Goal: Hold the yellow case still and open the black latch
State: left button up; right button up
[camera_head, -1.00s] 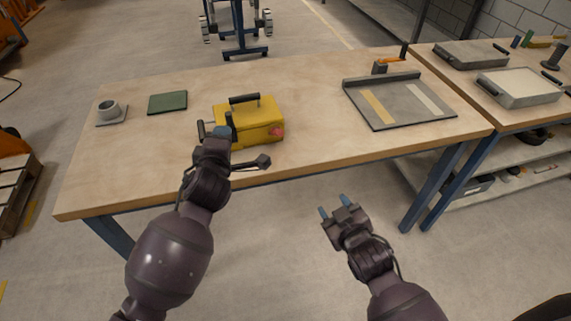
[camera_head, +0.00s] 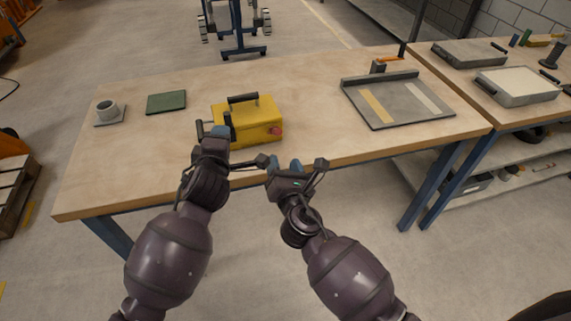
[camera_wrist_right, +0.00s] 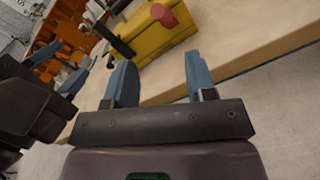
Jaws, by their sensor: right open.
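The yellow case (camera_head: 262,122) stands upright on the workbench with a black top handle (camera_head: 243,98) and a red round knob (camera_head: 276,131) on its front. It also fills the top of the right wrist view (camera_wrist_right: 150,38). Dark parts (camera_head: 200,130) show at its left end; I cannot tell which is the black latch. My left gripper (camera_head: 217,132) is at the case's front left corner, and its fingertips hide what they touch. My right gripper (camera_head: 284,163) is open and empty at the bench's front edge, below and in front of the knob, apart from the case.
The wooden workbench (camera_head: 320,120) is clear right of the case. A grey tray (camera_head: 385,112) lies at the right. A green mat (camera_head: 166,102) and a grey cup (camera_head: 107,108) are at the left.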

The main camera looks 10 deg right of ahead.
jog(key=w+n, duration=0.1)
jog(key=w, duration=0.4)
jog(key=w+n, duration=0.2)
jog(key=w, duration=0.4)
jog(key=shift+r, duration=0.1)
jog(key=shift+s, duration=0.1)
